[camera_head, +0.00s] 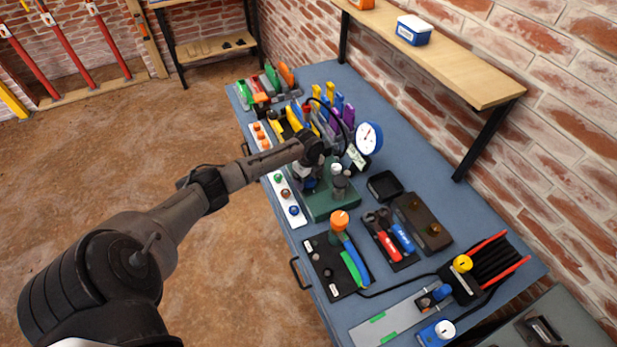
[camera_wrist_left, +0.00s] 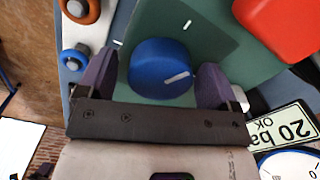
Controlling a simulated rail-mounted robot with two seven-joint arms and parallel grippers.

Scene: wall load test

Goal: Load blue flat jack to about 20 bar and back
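My left gripper (camera_wrist_left: 160,78) has its two dark purple fingers on either side of a blue round knob (camera_wrist_left: 160,68) with a white mark. A narrow gap shows at the left finger; whether the right one touches is unclear. The knob sits on a green plate (camera_wrist_left: 218,40). In the head view my left gripper (camera_head: 308,170) is over the green base (camera_head: 325,207) and hides the knob. A blue-rimmed gauge (camera_head: 368,137) with a red needle stands behind it. A "20 bar OK" card (camera_wrist_left: 285,128) lies beside the gauge (camera_wrist_left: 290,166). My right gripper is out of view.
A white strip (camera_head: 286,196) with coloured round pieces runs along the bench's front edge. A red block (camera_wrist_left: 275,25) is close to the knob. Pliers (camera_head: 385,238), hoses and coloured wedges crowd the blue bench. A shelf (camera_head: 440,50) overhangs the back.

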